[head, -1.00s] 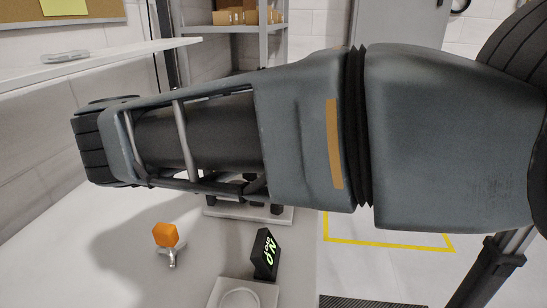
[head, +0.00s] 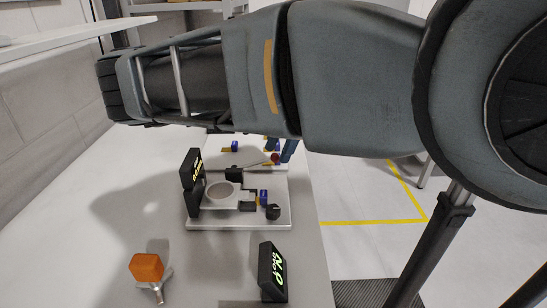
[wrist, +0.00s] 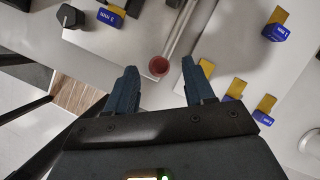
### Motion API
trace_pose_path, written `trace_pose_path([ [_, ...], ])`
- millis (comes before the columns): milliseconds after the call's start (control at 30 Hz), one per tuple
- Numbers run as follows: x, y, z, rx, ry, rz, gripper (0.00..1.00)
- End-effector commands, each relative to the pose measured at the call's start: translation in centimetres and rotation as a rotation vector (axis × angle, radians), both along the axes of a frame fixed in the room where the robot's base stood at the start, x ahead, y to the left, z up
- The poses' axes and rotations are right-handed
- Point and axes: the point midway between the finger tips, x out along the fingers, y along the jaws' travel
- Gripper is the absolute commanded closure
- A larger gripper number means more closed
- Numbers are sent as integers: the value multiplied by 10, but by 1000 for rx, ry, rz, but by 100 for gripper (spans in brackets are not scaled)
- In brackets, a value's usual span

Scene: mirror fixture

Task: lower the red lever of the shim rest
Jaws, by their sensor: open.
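The red lever's round knob (wrist: 159,66) shows in the wrist view at the end of a thin metal bar, over a pale plate. It lies between my open blue-grey fingertips (wrist: 160,72), with space on both sides; I cannot tell how far below them it is. In the head view the knob (head: 275,157) is small, close beside my gripper (head: 284,149), whose fingers hang below my arm. My arm hides part of the fixture's back. Blue-and-yellow shims (wrist: 277,31) lie on the plate on the right of the wrist view.
The light fixture base (head: 240,222) carries a round disc (head: 221,190), a black knob (head: 273,212) and a dark display (head: 192,182). The table's left side is clear.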

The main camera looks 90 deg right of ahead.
Motion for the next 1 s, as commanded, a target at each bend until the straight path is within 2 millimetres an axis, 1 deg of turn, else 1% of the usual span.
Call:
trace_pose_path([
  [100, 6, 4, -15, 0, 0, 2, 47],
  [300, 11, 6, -31, -1, 1, 2, 47],
  [600, 12, 7, -33, -3, 1, 1, 47],
  [1000, 12, 7, -33, 0, 1, 1, 85],
])
